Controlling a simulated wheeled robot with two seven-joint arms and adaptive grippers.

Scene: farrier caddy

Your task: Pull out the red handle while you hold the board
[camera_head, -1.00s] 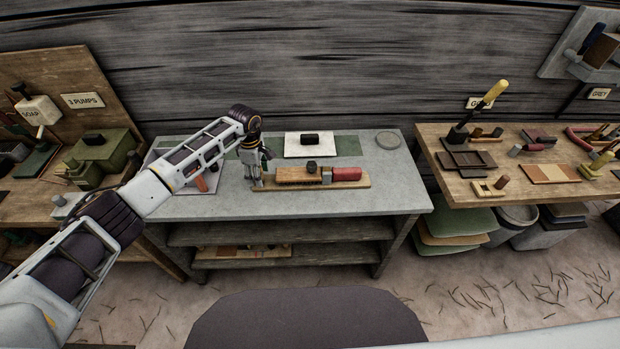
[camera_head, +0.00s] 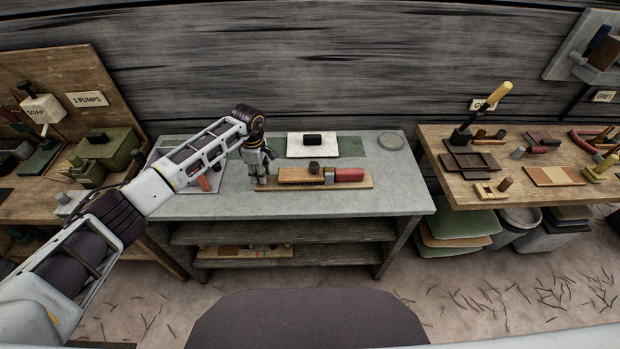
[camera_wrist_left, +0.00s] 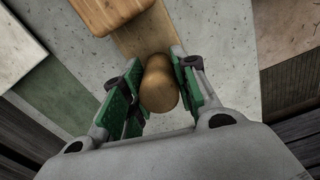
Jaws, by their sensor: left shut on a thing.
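A long thin wooden board (camera_head: 313,186) lies on the grey bench, with a thicker wooden block (camera_head: 298,175) on it. The red handle (camera_head: 349,174) lies at the board's right end, against a grey metal piece (camera_head: 329,176) beside the block. My left gripper (camera_head: 261,182) is at the board's left end, pointing down. In the left wrist view its green-padded fingers (camera_wrist_left: 158,98) are shut on a rounded wooden knob (camera_wrist_left: 158,88) at the end of the board (camera_wrist_left: 143,38). The block (camera_wrist_left: 105,12) lies just beyond. My right gripper is not in view.
Behind are a white plate (camera_head: 313,151) with a black piece and a round dish (camera_head: 390,141). The front and right of the bench top (camera_head: 400,200) are clear. Side tables hold tools.

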